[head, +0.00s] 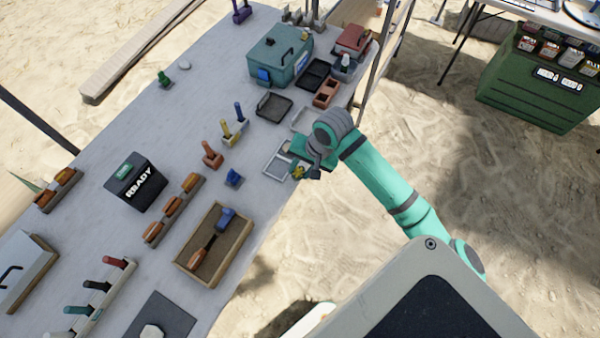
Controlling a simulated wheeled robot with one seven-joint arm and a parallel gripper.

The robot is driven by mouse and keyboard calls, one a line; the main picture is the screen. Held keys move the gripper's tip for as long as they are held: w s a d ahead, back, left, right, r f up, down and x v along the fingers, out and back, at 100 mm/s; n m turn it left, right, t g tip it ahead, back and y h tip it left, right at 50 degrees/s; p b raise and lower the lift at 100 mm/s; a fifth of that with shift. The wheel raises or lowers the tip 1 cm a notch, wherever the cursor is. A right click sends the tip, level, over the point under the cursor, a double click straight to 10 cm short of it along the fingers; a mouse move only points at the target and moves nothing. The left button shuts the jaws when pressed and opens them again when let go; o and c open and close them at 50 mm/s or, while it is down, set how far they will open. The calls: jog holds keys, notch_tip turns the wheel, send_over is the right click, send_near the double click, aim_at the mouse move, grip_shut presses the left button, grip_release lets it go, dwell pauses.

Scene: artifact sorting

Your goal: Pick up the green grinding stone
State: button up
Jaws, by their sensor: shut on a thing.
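A small green piece with an upright stub (165,78) stands on the grey table (205,95) at the far left; it may be the green grinding stone. My gripper (303,172) is at the table's right edge, by a pale framed tray (275,168), well apart from that green piece. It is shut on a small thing. A yellow bit (298,171) shows at the jaws, with dark green beside it; the arm hides much of it, and I cannot tell its full shape.
Orange (212,155), yellow (232,133) and blue (233,178) pegged pieces stand left of my gripper. A teal case (280,52) stands at the back.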

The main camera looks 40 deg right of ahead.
jog(key=s+d+r, duration=0.5)
jog(key=s+r, duration=0.4)
jog(key=s, duration=0.4)
jog(key=shift+d+r, duration=0.2)
jog(key=shift+r, duration=0.1)
